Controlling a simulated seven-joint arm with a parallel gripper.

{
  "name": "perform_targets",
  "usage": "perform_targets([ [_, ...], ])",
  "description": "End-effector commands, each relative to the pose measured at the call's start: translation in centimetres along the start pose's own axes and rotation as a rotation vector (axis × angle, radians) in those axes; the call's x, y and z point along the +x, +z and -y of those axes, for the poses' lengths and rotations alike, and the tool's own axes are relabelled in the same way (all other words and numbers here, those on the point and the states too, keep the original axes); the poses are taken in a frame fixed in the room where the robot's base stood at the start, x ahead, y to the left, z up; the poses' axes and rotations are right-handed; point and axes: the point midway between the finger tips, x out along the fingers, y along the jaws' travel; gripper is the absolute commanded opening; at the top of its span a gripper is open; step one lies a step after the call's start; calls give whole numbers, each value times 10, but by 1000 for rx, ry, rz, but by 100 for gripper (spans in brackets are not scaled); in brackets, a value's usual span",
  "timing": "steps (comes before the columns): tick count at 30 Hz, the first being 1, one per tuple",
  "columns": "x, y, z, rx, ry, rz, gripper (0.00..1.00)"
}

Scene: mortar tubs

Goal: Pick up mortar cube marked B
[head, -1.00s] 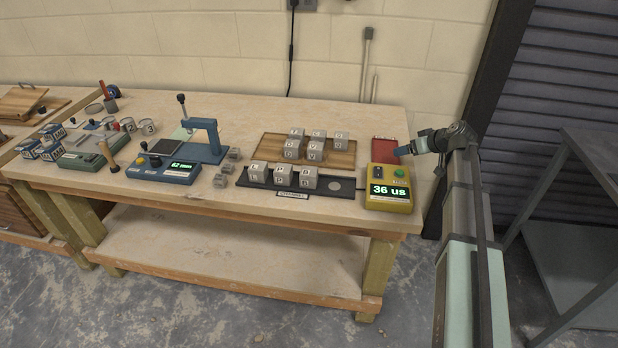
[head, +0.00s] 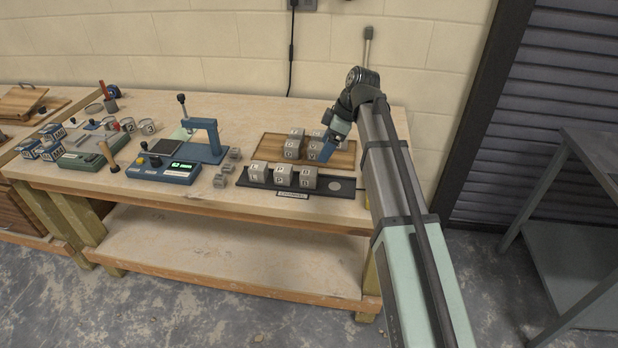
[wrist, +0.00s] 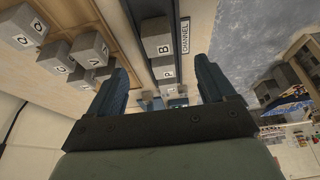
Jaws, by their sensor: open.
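The grey cube marked B (head: 308,178) sits at the right end of a row of three cubes on the black channel tray (head: 346,183). My gripper (head: 326,154) is open and empty, above the table near the right part of the wooden board, behind and to the right of cube B. In the wrist view my gripper (wrist: 163,78) shows its two blue fingers spread apart, touching no cube.
Several lettered cubes (head: 292,146) stand on the wooden board (head: 270,142) behind the channel; my arm hides part of it. A blue device with a display (head: 165,171) and a blue press (head: 210,140) stand to the left. Small grey blocks (head: 222,177) lie beside the tray.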

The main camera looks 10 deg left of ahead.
Motion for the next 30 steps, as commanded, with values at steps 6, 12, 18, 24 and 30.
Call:
perform_targets([
  [6, 39, 0, 0, 1, -1, 0, 83],
  [12, 62, 0, 0, 2, 1, -1, 83],
  [18, 69, 0, -1, 2, 2, -1, 83],
  [24, 83, -4, -2, 2, 1, -1, 83],
  [30, 108, -7, -4, 3, 0, -1, 83],
])
